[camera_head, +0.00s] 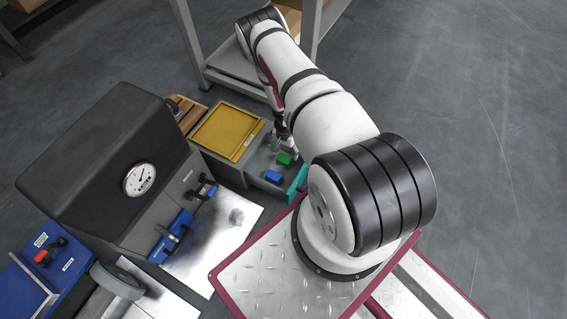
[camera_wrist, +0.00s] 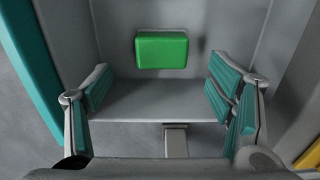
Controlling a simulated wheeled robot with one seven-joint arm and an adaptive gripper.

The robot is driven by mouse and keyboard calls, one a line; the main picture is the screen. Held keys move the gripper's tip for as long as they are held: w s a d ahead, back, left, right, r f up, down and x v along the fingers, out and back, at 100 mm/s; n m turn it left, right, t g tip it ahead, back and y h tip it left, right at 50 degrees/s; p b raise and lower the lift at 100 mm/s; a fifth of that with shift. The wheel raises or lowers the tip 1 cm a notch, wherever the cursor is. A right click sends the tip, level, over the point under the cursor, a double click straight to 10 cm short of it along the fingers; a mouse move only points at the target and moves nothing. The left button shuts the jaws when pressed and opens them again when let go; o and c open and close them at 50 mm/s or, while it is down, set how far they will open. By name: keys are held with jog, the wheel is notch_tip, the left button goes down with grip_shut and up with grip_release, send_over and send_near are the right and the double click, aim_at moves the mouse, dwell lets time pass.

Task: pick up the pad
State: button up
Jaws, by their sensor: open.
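A small green block (camera_wrist: 162,50), which may be the pad, lies on a grey surface between grey walls in the wrist view. In the head view the green block (camera_head: 285,159) sits near a small blue block (camera_head: 273,176), so I cannot tell for sure which is the pad. My gripper (camera_wrist: 160,88) is open, with teal-lined fingers spread wide to either side. The green block shows just beyond the fingertips, between them in the picture and not touched. In the head view my gripper (camera_head: 279,136) is small and partly hidden by my arm.
A yellow tray (camera_head: 227,131) lies beside the grey compartment (camera_head: 262,163), with a teal piece (camera_head: 298,181) on its other side. A dark machine with a dial gauge (camera_head: 140,179) stands at left. A grey shelf frame (camera_head: 232,70) is behind. Open floor lies at right.

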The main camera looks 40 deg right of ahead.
aim_at(284, 158)
jog(key=shift+a+f+b, duration=0.15)
jog(key=shift+f+b, duration=1.55)
jog(key=shift+f, duration=1.45)
jog(key=shift+r, duration=0.1)
jog(key=c, duration=1.4)
jog(key=shift+o, duration=0.2)
notch_tip(284, 158, up, 10)
jog(key=p, duration=0.5)
